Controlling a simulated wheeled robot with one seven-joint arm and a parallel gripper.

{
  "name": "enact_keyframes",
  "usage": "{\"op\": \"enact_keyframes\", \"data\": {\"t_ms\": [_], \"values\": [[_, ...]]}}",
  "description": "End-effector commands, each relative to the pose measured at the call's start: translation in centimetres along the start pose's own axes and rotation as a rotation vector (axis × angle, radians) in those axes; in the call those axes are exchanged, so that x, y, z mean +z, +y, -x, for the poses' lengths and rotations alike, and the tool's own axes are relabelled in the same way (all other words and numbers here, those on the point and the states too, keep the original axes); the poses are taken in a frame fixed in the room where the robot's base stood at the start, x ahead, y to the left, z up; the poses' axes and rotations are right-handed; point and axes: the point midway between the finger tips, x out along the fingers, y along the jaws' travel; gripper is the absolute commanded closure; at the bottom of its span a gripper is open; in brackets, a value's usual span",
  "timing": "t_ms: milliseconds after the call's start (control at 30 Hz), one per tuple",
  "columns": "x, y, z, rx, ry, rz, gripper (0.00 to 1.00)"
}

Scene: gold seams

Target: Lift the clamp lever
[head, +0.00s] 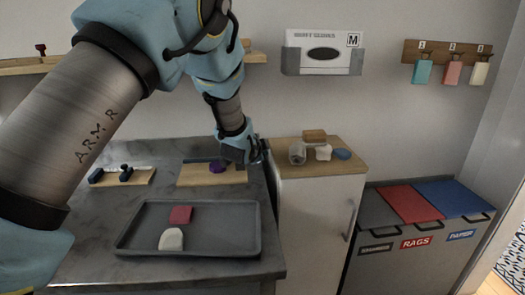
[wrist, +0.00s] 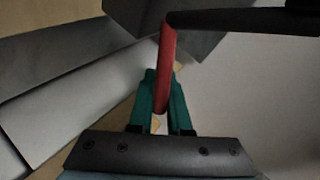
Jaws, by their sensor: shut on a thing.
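The clamp lever (wrist: 167,62) is a red bar in the wrist view, running up from between my fingers to a dark arm (wrist: 245,20) at the top right. My gripper (wrist: 156,92) has teal fingers, one on each side of the lever's lower end, and is shut on it. In the head view my gripper (head: 246,153) is at the right end of a wooden board (head: 200,178) on the grey counter. A purple piece (head: 218,166) sits on that board. In the head view the lever is hidden by my gripper and too small to make out.
A dark tray (head: 135,240) with a red block (head: 180,215) and a whitish piece (head: 171,239) lies at the front. Another board (head: 140,178) holds dark blue pieces at left. A wood-topped cabinet (head: 350,165) with small items stands right of the counter. Lidded bins (head: 405,205) stand farther right.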

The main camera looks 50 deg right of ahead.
Motion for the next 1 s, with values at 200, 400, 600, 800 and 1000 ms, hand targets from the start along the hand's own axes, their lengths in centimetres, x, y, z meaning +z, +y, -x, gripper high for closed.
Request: {"op": "enact_keyframes", "data": {"t_ms": [200,400,600,800,1000], "values": [[0.1,0.2,0.0,0.003,-0.002,0.0,0.66],[0.1,0.1,0.0,0.002,-0.001,0.0,0.54],[0.0,0.1,0.2,0.001,0.0,0.001,0.54],[0.0,0.1,2.6,0.0,0.0,0.001,0.54],[0.0,0.1,6.6,0.001,0.001,0.001,0.54]]}}
